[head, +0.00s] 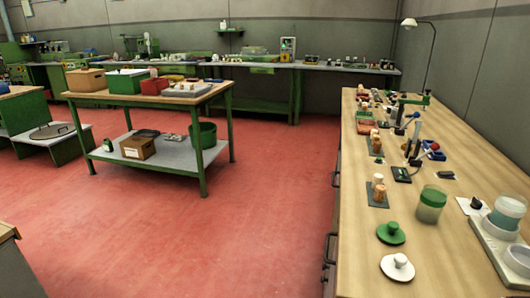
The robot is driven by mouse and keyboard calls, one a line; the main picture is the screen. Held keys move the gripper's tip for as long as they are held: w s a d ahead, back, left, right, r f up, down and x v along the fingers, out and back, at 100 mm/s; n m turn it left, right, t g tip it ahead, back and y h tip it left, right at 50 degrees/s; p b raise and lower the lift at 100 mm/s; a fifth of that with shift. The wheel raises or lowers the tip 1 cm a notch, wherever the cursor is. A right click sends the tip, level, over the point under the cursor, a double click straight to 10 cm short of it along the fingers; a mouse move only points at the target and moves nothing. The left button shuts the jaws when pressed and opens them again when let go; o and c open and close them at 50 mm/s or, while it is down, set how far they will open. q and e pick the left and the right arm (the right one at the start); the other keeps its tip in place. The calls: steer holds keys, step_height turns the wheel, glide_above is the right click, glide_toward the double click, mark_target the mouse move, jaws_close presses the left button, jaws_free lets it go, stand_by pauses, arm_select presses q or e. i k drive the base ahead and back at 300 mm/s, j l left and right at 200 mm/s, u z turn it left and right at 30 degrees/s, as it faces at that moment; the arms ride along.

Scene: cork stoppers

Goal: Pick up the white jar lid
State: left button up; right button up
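The white jar lid (397,267) lies on the wooden workbench (455,245) at the lower right of the head view, close to the bench's left edge. It is a round disc with a knob on top, and the knob points up. A green lid (391,233) of similar shape lies just behind it, apart from it. Neither of my grippers shows in the head view.
A white device (505,245) with a jar on it stands at the right edge. Cork stoppers (378,187) sit on a dark mat farther back. Small tools and a lamp (423,60) line the bench. A green-framed table (150,95) stands left; the red floor between is clear.

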mark_target(399, 264)
steer(key=z, duration=1.6)
